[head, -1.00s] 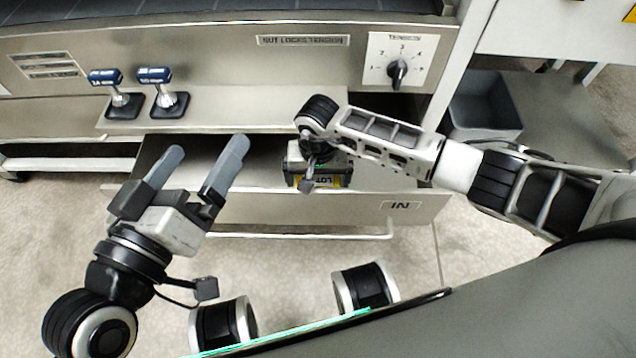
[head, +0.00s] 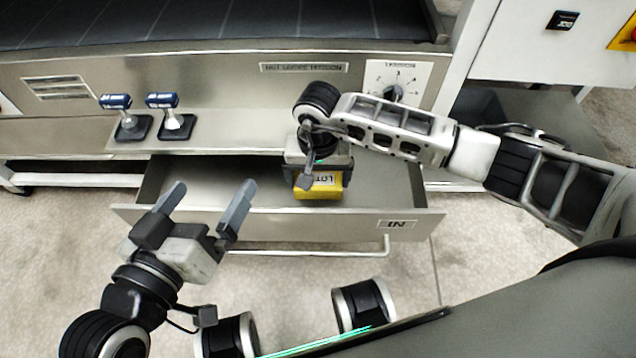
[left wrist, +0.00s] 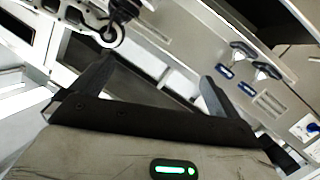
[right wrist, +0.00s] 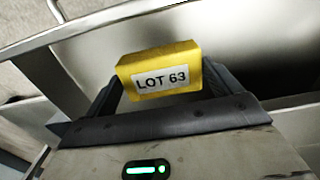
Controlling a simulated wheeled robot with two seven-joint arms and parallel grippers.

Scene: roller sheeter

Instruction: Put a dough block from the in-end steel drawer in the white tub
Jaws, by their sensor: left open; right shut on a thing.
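A yellow dough block (head: 318,188) labelled LOT is gripped by my right gripper (head: 316,176) over the in-end steel drawer (head: 415,226). In the right wrist view the block (right wrist: 160,64) reads LOT 63 and sits between the fingers (right wrist: 165,88), with drawer walls around and behind it. I cannot tell exactly how high it is above the drawer floor. The drawer is open and marked IN. My left gripper (head: 208,212) is open and empty in front of the drawer's left part; its spread fingers also show in the left wrist view (left wrist: 150,88). I see no white tub.
Two blue-handled levers (head: 130,118) stand on the ledge above the drawer. A tension dial (head: 393,90) is at the right of the panel. A dark grey bin (head: 478,108) is partly hidden behind my right arm. A handle bar (head: 310,251) runs along the drawer front.

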